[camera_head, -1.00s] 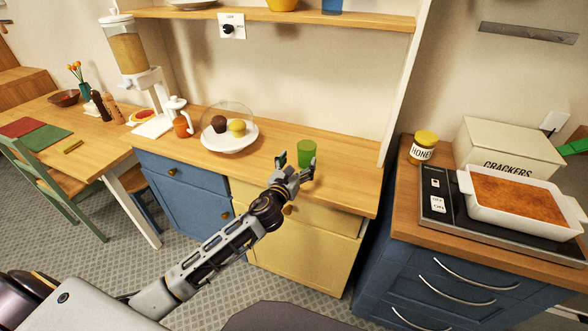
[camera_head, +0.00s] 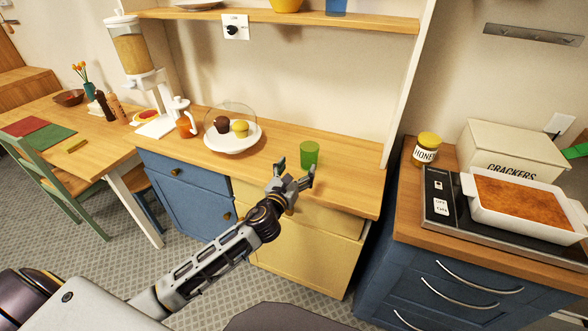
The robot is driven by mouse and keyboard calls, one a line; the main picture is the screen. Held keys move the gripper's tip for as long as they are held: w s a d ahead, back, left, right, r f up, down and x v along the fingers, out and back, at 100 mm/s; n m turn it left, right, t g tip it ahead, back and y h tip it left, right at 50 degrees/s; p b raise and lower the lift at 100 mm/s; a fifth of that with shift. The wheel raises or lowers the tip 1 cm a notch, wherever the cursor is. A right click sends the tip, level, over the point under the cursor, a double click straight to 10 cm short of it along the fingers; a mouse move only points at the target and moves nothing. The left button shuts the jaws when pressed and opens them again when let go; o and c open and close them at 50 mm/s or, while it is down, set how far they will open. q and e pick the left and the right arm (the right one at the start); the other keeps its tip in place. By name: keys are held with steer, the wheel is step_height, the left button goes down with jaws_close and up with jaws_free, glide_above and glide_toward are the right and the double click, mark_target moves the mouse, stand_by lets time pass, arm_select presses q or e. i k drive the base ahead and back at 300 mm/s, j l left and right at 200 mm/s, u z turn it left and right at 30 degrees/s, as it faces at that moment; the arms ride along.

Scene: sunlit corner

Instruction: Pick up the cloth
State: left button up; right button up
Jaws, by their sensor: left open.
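I see nothing that I can name for sure as the cloth. A flat red piece (camera_head: 24,127) and a flat green piece (camera_head: 49,137) lie on the dining table at the left; I cannot tell whether they are cloth or mats. My left gripper (camera_head: 294,168) is open and empty at the front edge of the wooden counter, its fingers spread. A green cup (camera_head: 309,153) stands upright on the counter just behind the fingers. My right gripper is not in view.
On the counter (camera_head: 345,183) are a plate (camera_head: 232,145) with two cakes under a clear dome, and an orange jug (camera_head: 186,125). At the right are a honey jar (camera_head: 427,150), a crackers box (camera_head: 515,148) and a baking dish (camera_head: 520,203). The counter right of the cup is bare.

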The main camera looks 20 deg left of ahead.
mark_target(78, 142)
steer(key=u, duration=2.3)
